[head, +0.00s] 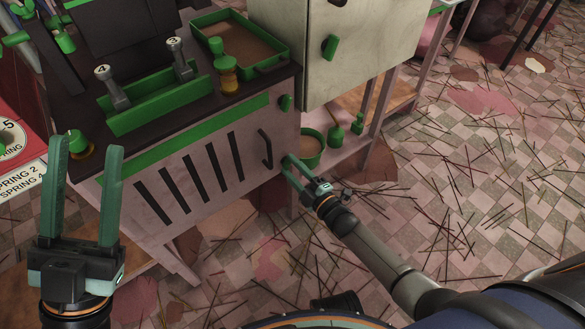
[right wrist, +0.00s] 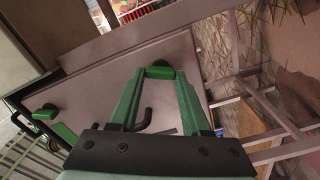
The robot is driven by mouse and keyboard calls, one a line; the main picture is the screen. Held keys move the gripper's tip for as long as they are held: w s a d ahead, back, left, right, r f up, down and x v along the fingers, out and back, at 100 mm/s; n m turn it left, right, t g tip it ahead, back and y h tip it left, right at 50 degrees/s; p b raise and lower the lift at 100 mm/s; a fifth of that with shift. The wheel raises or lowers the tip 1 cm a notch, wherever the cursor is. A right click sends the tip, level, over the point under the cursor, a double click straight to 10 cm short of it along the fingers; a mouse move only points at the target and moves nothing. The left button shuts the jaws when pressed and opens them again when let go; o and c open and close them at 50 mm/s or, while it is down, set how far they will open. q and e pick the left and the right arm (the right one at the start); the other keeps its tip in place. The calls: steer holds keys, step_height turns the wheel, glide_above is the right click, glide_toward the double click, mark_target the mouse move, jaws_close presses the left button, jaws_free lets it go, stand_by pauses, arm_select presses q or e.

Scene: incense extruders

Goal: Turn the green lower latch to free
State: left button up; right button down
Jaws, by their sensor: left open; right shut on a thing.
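The green lower latch (right wrist: 165,73) is between my right gripper's fingertips (right wrist: 161,71) in the right wrist view. It sits on the pale front panel (right wrist: 170,50) of the extruder cabinet, and the fingers are shut on its two sides. In the head view my right gripper (head: 288,161) is at the panel's lower right corner and hides the latch. A similar green upper latch (head: 286,103) is higher on the same panel; it also shows in the right wrist view (right wrist: 45,112). My left gripper (head: 85,146) is open and empty, left of the cabinet.
A dark bar handle (head: 266,148) is on the panel close to my right gripper. A pale cabinet (head: 365,45) with a green knob stands behind. The floor (head: 500,160) is strewn with thin sticks.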

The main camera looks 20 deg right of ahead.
stand_by(0.3)
steer(key=shift+c, duration=1.8)
jaws_free()
arm_select(q)
steer(key=r+p, duration=0.3)
steer(key=r, duration=0.1)
steer(key=shift+a+m+p, duration=0.25)
steer(key=shift+m+p, duration=0.05)
steer(key=shift+p, duration=0.05)
arm_select(e)
steer(key=v, duration=1.2)
steer(key=shift+s, duration=0.25)
arm_select(q)
steer(key=shift+f, duration=0.1)
arm_select(e)
steer(key=shift+d, duration=0.1)
